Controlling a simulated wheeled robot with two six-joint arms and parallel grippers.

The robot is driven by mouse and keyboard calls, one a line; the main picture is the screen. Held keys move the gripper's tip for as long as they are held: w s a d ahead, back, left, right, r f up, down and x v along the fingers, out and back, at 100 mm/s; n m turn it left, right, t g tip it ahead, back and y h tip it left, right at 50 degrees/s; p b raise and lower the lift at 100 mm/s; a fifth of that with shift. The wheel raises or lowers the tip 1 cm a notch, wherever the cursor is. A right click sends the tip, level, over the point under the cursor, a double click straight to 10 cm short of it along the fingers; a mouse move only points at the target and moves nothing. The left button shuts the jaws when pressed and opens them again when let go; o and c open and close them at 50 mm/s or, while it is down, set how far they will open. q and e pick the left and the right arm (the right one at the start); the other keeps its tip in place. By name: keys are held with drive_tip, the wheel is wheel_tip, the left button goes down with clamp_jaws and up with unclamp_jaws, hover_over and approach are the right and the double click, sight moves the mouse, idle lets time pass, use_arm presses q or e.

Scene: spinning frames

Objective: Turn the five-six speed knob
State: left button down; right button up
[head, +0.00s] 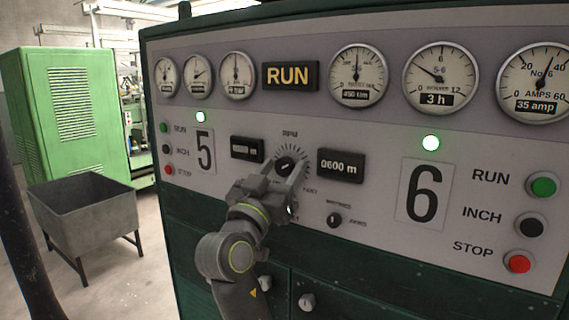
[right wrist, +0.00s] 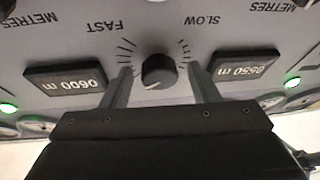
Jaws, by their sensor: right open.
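The five-six speed knob (head: 285,163) is a small black round knob in the middle of the control panel, with a dial of fine tick marks around it. It also shows in the right wrist view (right wrist: 158,71), where the panel appears upside down, with "FAST" and "SLOW" lettering on its two sides. My right gripper (head: 284,174) is open in front of the knob. In the right wrist view its fingers (right wrist: 160,82) stand one on each side of the knob, with gaps showing between. The gripper hides the dial's lower part in the head view. My left gripper is not in view.
The panel (head: 385,190) carries a row of gauges above and metre counters beside the knob, one reading 0600 m (head: 341,166). A smaller black knob (head: 334,219) sits lower right. RUN, INCH and STOP buttons (head: 543,186) are far right. A grey bin (head: 85,212) stands left.

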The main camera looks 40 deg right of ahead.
drive_tip(key=shift+s+a, duration=0.1)
drive_tip(key=shift+a, duration=0.05)
drive_tip(key=c, duration=1)
drive_tip(key=shift+o, duration=0.2)
drive_tip(key=shift+r+n+t+y+p, duration=0.2)
drive_tip(key=shift+n+t+y+p, duration=0.25)
drive_tip(key=shift+n+p, duration=0.6)
drive_tip(key=shift+n+t+y+p, duration=0.35)
drive_tip(key=shift+n+t+p, duration=0.1)
drive_tip(key=shift+n, duration=0.7)
drive_tip(key=shift+f+n, duration=0.1)
drive_tip(key=shift+n, duration=0.2)
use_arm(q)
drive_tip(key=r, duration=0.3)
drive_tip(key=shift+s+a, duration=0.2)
use_arm(e)
drive_tip(key=o, duration=1)
drive_tip(key=shift+c, duration=0.2)
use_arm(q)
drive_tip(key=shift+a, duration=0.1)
